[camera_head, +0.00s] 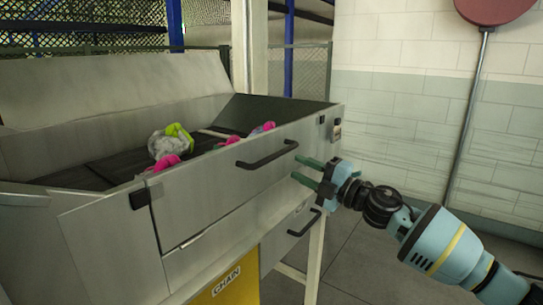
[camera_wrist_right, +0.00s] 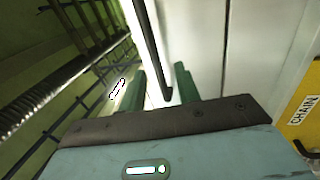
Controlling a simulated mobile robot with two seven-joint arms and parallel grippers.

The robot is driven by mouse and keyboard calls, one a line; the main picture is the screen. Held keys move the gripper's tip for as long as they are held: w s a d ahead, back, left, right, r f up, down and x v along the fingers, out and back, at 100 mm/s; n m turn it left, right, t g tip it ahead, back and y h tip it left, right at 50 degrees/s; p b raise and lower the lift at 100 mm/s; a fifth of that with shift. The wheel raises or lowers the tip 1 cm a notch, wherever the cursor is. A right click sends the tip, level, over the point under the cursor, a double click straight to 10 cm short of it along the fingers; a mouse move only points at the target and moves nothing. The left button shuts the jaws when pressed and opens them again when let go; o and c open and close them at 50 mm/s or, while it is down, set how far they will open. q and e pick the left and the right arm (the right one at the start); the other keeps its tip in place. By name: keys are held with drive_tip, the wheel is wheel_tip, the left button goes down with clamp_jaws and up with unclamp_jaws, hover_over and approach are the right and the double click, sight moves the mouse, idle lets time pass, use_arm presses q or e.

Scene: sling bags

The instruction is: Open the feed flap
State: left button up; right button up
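The feed flap (camera_head: 215,185) is the grey metal front panel of a hopper, upright, with a black bar handle (camera_head: 267,154) near its top. My right gripper (camera_head: 303,170) is at the right end of the panel, just right of and slightly below the handle's right end. Its two green fingers are apart with nothing held. In the right wrist view, the gripper (camera_wrist_right: 160,85) shows the black handle (camera_wrist_right: 151,45) running down into the gap between its fingers. I cannot tell whether the fingers touch the handle. My left gripper is not in view.
Bags in grey-white, pink and green (camera_head: 170,142) lie in the hopper (camera_head: 95,130). A second black handle (camera_head: 304,223) sits lower on the front. A yellow "CHAIN" panel (camera_head: 228,283) is below. A tiled wall (camera_head: 420,120) and a pole (camera_head: 467,115) stand right; floor there is open.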

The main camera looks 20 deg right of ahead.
sight(281, 155)
drive_tip(key=shift+d+r+x, duration=0.1)
drive_tip(key=shift+r+x, duration=0.05)
drive_tip(key=shift+x, duration=1.15)
drive_tip(key=shift+d+r+x, duration=0.1)
drive_tip(key=shift+x, duration=1.2)
drive_tip(key=shift+r+x, duration=0.15)
drive_tip(key=shift+x, duration=1.15)
drive_tip(key=shift+w, duration=0.1)
clamp_jaws()
